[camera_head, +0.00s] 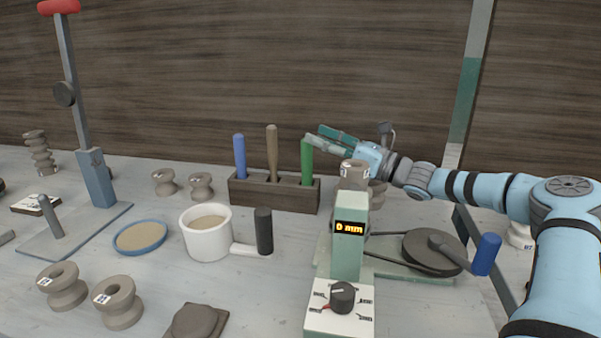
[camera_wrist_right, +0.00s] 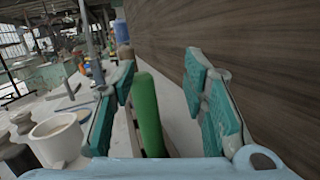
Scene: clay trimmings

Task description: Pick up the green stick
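The green stick (camera_head: 307,160) stands upright in the right slot of a dark wooden holder (camera_head: 245,192). In the right wrist view the green stick (camera_wrist_right: 146,112) shows between the two teal finger pads, with gaps on both sides. My right gripper (camera_head: 323,138) is open at the top of the stick, coming in from the right. My left gripper is in neither view.
A blue stick (camera_head: 240,155) and a brown stick (camera_head: 272,150) stand in the same holder. A green machine (camera_head: 349,240) with a display stands in front of the right arm. A white mug (camera_head: 206,240) and several clay spools (camera_head: 62,286) are on the table. A wooden wall (camera_head: 300,60) is close behind.

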